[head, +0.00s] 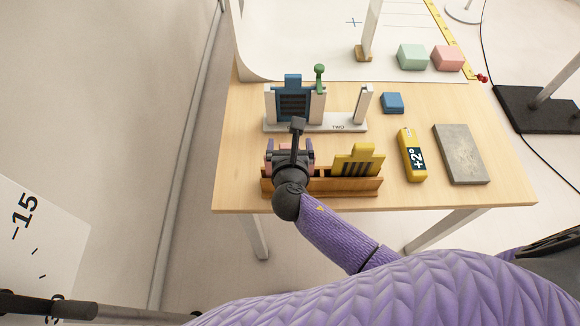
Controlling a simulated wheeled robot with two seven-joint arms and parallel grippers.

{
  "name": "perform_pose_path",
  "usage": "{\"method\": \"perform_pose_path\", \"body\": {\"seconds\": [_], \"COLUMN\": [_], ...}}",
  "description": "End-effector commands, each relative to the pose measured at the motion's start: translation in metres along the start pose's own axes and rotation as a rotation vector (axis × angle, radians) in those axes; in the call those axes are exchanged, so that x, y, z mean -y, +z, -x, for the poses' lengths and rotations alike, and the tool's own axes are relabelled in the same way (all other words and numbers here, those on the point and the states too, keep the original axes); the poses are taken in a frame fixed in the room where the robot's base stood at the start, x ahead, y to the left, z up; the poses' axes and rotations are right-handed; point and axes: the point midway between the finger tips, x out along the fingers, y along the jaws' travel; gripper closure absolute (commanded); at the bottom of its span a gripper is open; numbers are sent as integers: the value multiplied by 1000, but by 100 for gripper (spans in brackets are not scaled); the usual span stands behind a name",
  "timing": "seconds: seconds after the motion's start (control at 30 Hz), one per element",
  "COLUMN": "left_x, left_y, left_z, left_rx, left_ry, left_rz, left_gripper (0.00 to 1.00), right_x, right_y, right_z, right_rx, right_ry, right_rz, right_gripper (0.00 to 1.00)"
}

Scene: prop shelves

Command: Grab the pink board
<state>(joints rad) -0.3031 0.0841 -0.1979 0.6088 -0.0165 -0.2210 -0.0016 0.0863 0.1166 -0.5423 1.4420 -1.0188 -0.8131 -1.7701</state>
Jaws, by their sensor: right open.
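The pink board (273,158) stands in the left part of a wooden rack (340,187) at the table's front edge. Most of it is hidden behind my right gripper, and only small pinkish parts show at the sides. My left gripper is out of view.
A yellow board (357,160) stands in the rack's right part. To the right lie a blue block (392,103), a yellow "+2°" block (408,145) and a grey slab (461,154).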

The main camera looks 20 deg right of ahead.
Motion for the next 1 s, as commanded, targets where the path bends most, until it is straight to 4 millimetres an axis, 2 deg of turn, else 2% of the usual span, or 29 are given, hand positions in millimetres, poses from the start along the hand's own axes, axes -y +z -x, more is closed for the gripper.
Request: {"method": "perform_pose_path", "body": {"seconds": [0.07, 0.27, 0.73, 0.77, 1.0], "left_x": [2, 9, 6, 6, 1], "left_y": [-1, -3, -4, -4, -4], "left_z": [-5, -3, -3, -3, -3], "left_rx": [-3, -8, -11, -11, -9], "left_ry": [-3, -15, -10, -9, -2], "left_rz": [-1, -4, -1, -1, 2], "left_gripper": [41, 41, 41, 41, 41], "right_x": [0, 0, 0, 0, 0], "right_y": [-2, 0, 0, 0, 0], "right_z": [-8, -8, -8, -8, -8], "right_rx": [0, -1, -1, -1, -1], "right_ry": [0, 1, 1, 1, 1], "right_rz": [0, -1, -2, -2, -2], "right_gripper": [0, 0, 97, 100, 100]}}
